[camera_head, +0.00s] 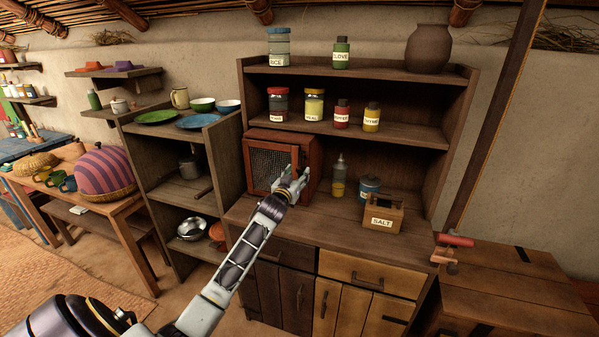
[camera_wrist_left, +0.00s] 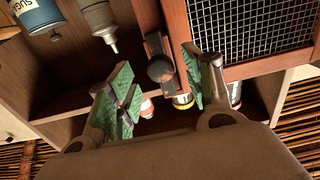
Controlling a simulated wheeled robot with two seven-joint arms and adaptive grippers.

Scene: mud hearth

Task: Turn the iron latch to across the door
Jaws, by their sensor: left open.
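A small red-brown cabinet (camera_head: 250,141) with a wire-mesh door (camera_head: 268,163) stands on the counter under the shelves. In the left wrist view the mesh door (camera_wrist_left: 255,28) fills the upper right. The dark iron latch (camera_wrist_left: 160,66), a short bar with a round knob, sits beside the door's edge. It appears to lie along the frame rather than over the mesh. My left gripper (camera_head: 292,180) is at the cabinet's right front. Its green-padded fingers (camera_wrist_left: 160,88) are open, one on each side of the knob; contact is unclear. In the head view my gripper hides the latch.
A dropper bottle (camera_head: 338,176), a blue tin (camera_head: 369,187) and a wooden salt box (camera_head: 383,214) stand on the counter to the right of the cabinet. Labelled jars line the shelf (camera_head: 400,133) above. The counter front is clear.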

